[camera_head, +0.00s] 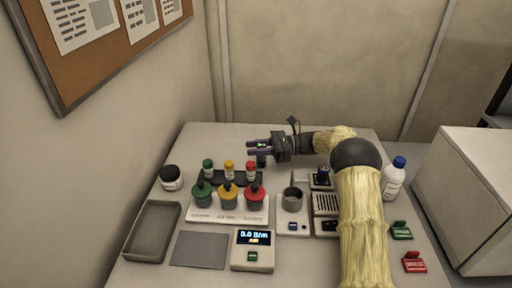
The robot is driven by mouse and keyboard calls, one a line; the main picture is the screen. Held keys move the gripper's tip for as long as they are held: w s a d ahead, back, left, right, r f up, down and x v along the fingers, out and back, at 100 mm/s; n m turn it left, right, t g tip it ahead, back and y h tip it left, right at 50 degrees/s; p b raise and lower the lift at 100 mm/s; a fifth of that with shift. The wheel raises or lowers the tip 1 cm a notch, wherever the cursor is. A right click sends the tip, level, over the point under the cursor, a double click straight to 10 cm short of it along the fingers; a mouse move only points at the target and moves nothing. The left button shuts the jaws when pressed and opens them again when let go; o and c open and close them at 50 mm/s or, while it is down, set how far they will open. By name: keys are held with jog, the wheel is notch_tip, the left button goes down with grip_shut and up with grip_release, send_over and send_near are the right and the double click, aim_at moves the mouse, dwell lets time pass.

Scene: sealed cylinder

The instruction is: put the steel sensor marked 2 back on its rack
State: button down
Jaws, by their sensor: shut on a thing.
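My gripper (255,147) is at the back of the table, with its fingers pointing left. It is shut on a small dark piece (262,160) that hangs just below the fingers, apparently the steel sensor. Its mark is too small to read, and the fingers hide its upper part. A small pale holder (321,184) right of centre has a dark upright piece with a bluish top (323,173) in it. I cannot tell whether this holder is the sensor rack. My arm hides part of the table beside it.
Small capped bottles (229,167) stand in a dark bar behind larger green, yellow and red bottles (228,195). A metal cup (292,199), a display meter (252,250), a grey tray (153,232) and a white bottle (393,179) stand around. The back left of the table is clear.

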jog(key=shift+f, duration=0.1)
jog(key=c, duration=1.1)
grip_release()
jog(key=d, duration=0.4)
jog(key=w+d+b, duration=0.1)
jog(key=d, duration=0.3)
jog(key=w+d, duration=0.1)
jog(key=d, duration=0.2)
jog(key=shift+w+d+b, duration=0.15)
jog(key=shift+d+b, duration=0.25)
